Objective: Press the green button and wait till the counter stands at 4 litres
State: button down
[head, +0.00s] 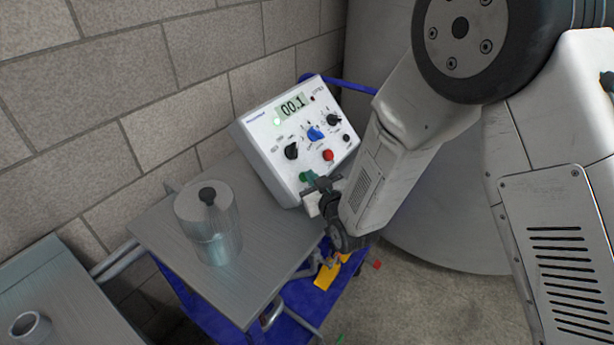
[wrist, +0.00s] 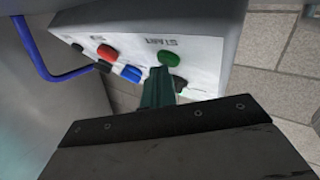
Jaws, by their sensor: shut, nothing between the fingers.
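A white control box (head: 270,140) stands tilted on a metal cart top, against the block wall. Its counter (head: 292,105) reads 00.1, and a small light beside it glows pale green. The green button (head: 306,177) sits low on the front panel, below the red button (head: 328,155). In the wrist view the green button (wrist: 168,52) shows just past my fingertips, under the word START. My gripper (head: 322,186) is shut and empty, its tip close at the green button. I cannot tell whether it touches the button.
Black knobs and a blue knob (head: 315,133) crowd the panel near the buttons.

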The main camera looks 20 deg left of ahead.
jog(key=shift+d, duration=0.1)
dwell(0.3)
jog(key=shift+s+d+r, duration=0.2)
jog(key=shift+d+r, duration=0.35)
jog(key=d+r, duration=0.1)
jog(key=s+d+r, duration=0.1)
jog(key=d+r, duration=0.1)
jog(key=shift+s+d+r, duration=0.15)
jog(key=shift+d+r, duration=0.05)
jog(key=shift+d, duration=0.05)
jog(key=shift+f, duration=0.1)
dwell(0.8)
